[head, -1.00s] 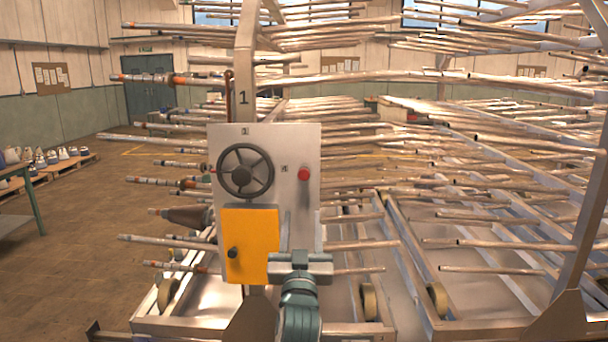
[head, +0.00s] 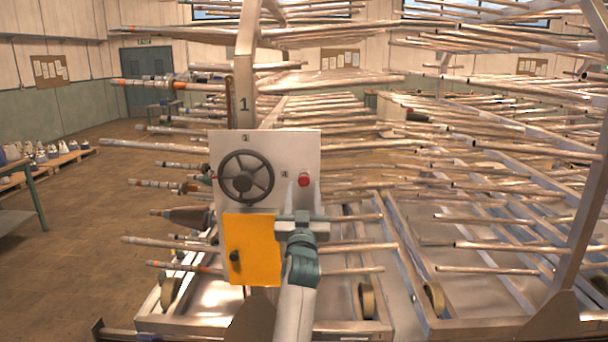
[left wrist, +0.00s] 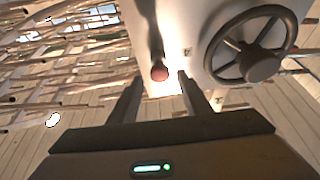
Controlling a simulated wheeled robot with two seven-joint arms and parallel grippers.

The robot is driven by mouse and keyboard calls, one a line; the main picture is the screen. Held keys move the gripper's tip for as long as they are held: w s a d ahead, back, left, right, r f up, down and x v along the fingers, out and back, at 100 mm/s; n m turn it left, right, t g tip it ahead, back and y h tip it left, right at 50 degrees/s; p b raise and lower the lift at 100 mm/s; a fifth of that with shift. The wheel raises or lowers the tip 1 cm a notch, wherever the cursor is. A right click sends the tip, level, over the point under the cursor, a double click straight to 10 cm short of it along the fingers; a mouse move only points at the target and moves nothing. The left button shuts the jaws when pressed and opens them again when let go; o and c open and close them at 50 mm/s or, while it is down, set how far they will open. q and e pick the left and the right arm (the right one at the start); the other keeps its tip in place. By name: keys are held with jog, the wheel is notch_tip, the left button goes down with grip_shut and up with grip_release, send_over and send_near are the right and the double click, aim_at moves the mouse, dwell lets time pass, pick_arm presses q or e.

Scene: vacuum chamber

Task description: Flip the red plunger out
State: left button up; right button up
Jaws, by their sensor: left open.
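The red plunger (head: 304,179) is a small round knob on the upper right of the upright grey panel (head: 222,150). In the left wrist view the plunger (left wrist: 159,73) shows between the tips of my fingers. My left gripper (head: 304,190) is open, its two fingers pointing up at the panel on either side of the plunger. I cannot tell whether either finger touches it. The gripper (left wrist: 160,80) holds nothing. My right gripper is out of view.
A dark handwheel (head: 246,177) sits left of the plunger, above a yellow door (head: 252,248) with a black knob (head: 235,256). Racks of metal tubes (head: 480,195) stick out behind and around the panel. Floor (head: 75,230) is open at the left.

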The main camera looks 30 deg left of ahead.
aim_at(304, 182)
pick_arm(q)
jog(key=shift+p+x, duration=0.65)
jog(key=shift+x, duration=1.7)
jog(key=shift+c, duration=0.4)
